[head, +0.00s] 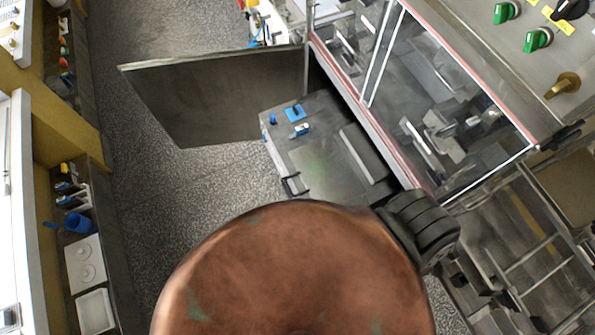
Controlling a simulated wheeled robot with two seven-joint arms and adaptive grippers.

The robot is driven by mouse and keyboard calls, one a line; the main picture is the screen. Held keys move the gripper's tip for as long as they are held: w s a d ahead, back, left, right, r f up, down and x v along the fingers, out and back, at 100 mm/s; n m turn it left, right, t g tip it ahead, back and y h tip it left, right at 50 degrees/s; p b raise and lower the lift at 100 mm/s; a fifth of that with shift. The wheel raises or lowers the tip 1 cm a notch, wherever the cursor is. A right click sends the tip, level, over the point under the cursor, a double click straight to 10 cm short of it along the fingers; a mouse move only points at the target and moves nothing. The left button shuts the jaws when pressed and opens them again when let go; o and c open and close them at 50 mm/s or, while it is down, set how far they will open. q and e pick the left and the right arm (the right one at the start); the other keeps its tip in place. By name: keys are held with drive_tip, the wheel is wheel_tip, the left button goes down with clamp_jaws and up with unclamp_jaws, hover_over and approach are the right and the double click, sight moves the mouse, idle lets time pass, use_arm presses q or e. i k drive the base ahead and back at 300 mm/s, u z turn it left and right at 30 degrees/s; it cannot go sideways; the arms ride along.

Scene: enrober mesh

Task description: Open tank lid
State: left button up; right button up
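A grey metal box (316,165) sits against the enrober's side in the middle of the head view. Its flat top has a slightly green sheen, blue fittings (296,113) and a small dark handle (291,185) at its near left edge. The top looks closed, but I cannot tell for sure that it is the tank lid. A large dark grey panel (215,95) stands out to the left from the machine, beyond the box. Neither gripper is in view.
A large copper round body (295,270) fills the bottom and hides the floor there. A dark ribbed cylinder (424,222) is at its right. Clear machine panels (440,110) and metal rails (530,255) are at right. A shelf with a blue cup (78,223) is at left. Speckled floor (140,190) is free between.

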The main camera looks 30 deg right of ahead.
sight(326, 173)
drive_tip(key=z, duration=1.95)
